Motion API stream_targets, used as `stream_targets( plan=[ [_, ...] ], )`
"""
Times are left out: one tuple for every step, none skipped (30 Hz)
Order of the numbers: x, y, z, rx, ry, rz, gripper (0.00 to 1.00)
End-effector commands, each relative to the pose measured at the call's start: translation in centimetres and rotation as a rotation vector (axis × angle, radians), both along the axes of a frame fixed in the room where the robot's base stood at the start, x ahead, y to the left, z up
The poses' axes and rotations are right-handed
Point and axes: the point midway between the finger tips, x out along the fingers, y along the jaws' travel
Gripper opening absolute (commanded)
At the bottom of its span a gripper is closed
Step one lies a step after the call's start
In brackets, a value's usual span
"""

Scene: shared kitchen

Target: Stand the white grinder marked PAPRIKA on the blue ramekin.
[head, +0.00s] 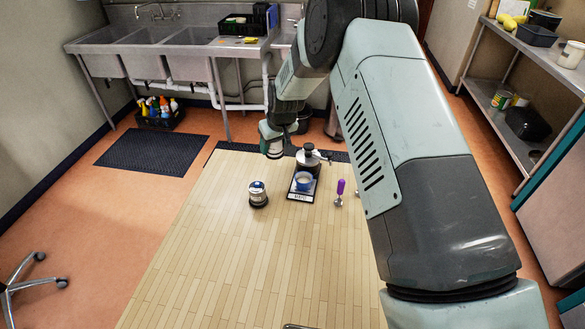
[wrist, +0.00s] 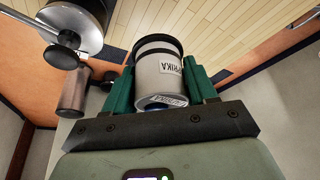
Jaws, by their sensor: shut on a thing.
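The white grinder (wrist: 153,72) is between the green fingers of my gripper (wrist: 160,84) in the wrist view. Its label shows the letters "PRIKA", and dark bands ring its body. In the head view my gripper (head: 272,136) holds the grinder (head: 274,153) above the far left part of the table. The blue ramekin (head: 304,184) sits on a small dark scale in the head view, to the right of and nearer than my gripper. The grinder is apart from the ramekin. I cannot make out the ramekin in the wrist view.
A metal pot with a black knob (head: 308,157) stands just behind the scale (head: 301,195). A second grinder-like jar (head: 258,194) with a dark base stands to the left. A purple-handled tool (head: 340,189) stands to the right. The near table (head: 230,270) is mostly clear.

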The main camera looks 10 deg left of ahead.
Motion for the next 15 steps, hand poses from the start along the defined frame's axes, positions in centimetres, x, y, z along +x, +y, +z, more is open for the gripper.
stream_targets(
  plan=[
    [-0.2,-1.4,0.3,-0.005,-0.001,-0.044,0.14],
    [-0.5,-2.3,0.3,-0.005,-0.001,-0.075,0.14],
    [-0.8,-3.5,0.5,-0.007,0.000,-0.121,0.14],
    [-1.0,-4.4,0.5,-0.006,-0.001,-0.153,0.14],
    [-1.2,-5.2,0.6,-0.006,-0.001,-0.185,0.14],
    [-1.5,-6.3,0.7,-0.004,-0.001,-0.224,0.14],
    [-1.8,-7.0,0.8,-0.003,-0.002,-0.251,0.14],
    [-1.9,-7.6,0.9,-0.002,-0.003,-0.274,0.14],
    [-2.2,-8.2,0.9,-0.001,-0.003,-0.299,0.14],
    [-2.3,-8.6,0.9,0.001,-0.003,-0.315,0.14],
    [-2.4,-8.9,0.9,0.002,-0.004,-0.327,0.14],
    [-2.5,-9.2,0.8,0.002,-0.004,-0.337,0.14],
    [-2.5,-9.3,0.7,0.003,-0.003,-0.342,0.14],
    [-2.5,-9.4,0.5,0.003,-0.003,-0.345,0.14],
    [-2.6,-9.4,0.2,0.003,-0.003,-0.346,0.14]
  ],
)
